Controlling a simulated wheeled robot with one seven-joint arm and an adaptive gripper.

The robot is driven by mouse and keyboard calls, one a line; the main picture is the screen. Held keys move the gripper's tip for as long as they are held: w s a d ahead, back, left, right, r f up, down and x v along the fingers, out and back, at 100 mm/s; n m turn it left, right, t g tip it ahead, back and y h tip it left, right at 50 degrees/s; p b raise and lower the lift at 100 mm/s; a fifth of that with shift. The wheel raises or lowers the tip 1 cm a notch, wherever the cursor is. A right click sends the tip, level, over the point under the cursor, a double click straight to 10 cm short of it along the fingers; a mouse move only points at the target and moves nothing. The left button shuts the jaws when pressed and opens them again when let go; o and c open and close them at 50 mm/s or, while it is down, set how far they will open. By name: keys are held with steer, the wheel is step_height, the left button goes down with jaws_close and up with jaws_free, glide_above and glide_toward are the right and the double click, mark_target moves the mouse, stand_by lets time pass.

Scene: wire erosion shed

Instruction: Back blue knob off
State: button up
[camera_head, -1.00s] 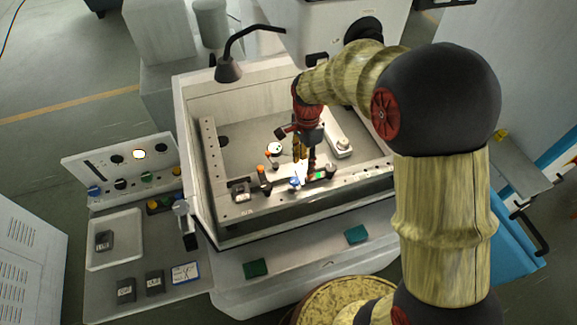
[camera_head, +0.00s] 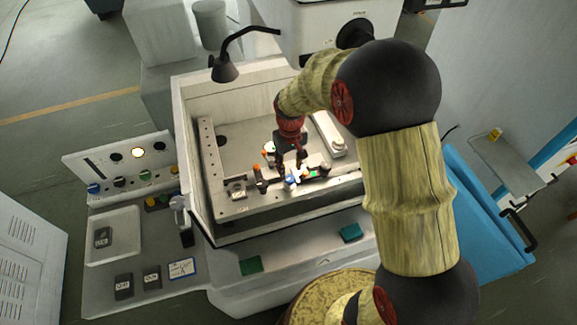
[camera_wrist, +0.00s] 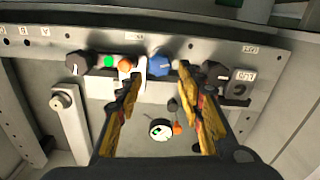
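The blue knob (camera_wrist: 159,66) sits on the metal rail (camera_wrist: 205,57) in the wrist view, with a pale part beside its left side. My gripper (camera_wrist: 157,76) is open, its yellow-and-black fingers on either side of the knob in the picture. I cannot tell whether the fingertips touch it or stop short. In the head view the blue knob (camera_head: 291,181) shows small at the front rail of the tank, just below my gripper (camera_head: 291,172).
An orange knob (camera_wrist: 126,64), a green display (camera_wrist: 108,61) and a black knob (camera_wrist: 78,63) stand left of the blue knob. A round dial (camera_wrist: 160,129) lies below. The tank's walls (camera_head: 188,150) enclose the rail.

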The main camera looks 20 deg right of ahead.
mark_target(290, 178)
steer(key=shift+f, duration=3.9)
steer(key=shift+c, duration=1.3)
steer(key=c, duration=0.7)
jaws_close()
steer(key=shift+m, duration=1.2)
steer(key=o, duration=1.1)
jaws_free()
steer(key=shift+o, duration=0.6)
